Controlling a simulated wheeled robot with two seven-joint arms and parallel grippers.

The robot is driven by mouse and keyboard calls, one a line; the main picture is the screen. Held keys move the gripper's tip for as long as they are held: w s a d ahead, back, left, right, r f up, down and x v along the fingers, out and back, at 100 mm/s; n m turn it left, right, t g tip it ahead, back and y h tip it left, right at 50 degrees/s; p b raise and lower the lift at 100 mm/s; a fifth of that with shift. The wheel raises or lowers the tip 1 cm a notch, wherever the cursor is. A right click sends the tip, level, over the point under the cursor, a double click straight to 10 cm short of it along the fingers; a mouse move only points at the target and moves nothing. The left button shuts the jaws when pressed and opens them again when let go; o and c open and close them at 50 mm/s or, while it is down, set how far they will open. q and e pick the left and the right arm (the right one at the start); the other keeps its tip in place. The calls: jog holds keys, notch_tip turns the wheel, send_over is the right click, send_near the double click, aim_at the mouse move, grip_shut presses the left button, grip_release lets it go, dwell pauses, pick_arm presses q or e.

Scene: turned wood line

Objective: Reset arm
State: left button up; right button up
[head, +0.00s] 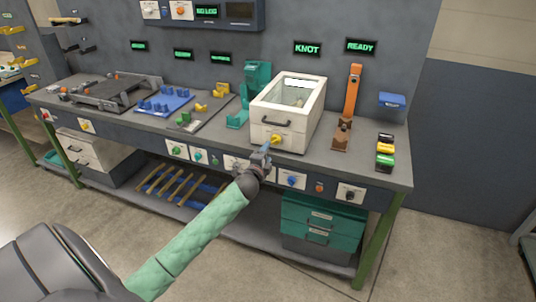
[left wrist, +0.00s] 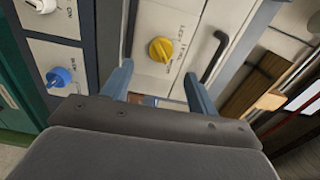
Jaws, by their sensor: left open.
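My left arm, in a green quilted sleeve, reaches from the lower left of the head view to the workbench's front edge. My right gripper is not in view.
A blue knob (head: 292,180) is on the bench's front panel. A teal drawer unit (head: 320,222) is below. Open floor lies in front.

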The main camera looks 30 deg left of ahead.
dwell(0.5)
pick_arm(q)
notch_tip(320, 180, down, 16)
jog(key=s+r+n+g+y, duration=0.1)
jog(key=s+n+g, duration=0.2)
jog(key=n+g, duration=0.45)
jog(key=s+d+f+n+g+h, duration=0.1)
jog(key=s+d+f+n, duration=0.2)
jog(key=f, duration=0.4)
jog(key=s+d+f+g, duration=0.1)
jog(key=s+d+f, duration=0.25)
jog(key=f, duration=0.35)
jog(key=s+d+f+n+g+h, duration=0.1)
jog(key=s+d+f+n, duration=0.15)
jog(key=s+f, duration=0.35)
jog(key=s+d+f+g+h, duration=0.1)
jog(key=s+d+f+g, duration=0.1)
jog(key=s+d+f, duration=0.5)
jog(key=s+d+f+g+h, duration=0.1)
jog(key=s+d+f, duration=0.6)
jog(key=s, duration=0.8)
jog(key=s+d+f+g+h, duration=0.1)
jog(key=s+d+f+g, duration=0.1)
jog(key=s+d+f, duration=0.5)
jog(key=s+d, duration=0.2)
jog(key=s, duration=0.2)
jog(key=shift+s+d+g+h, duration=0.2)
jog(key=shift+s+g+h, duration=0.1)
jog(key=shift+s+g, duration=0.05)
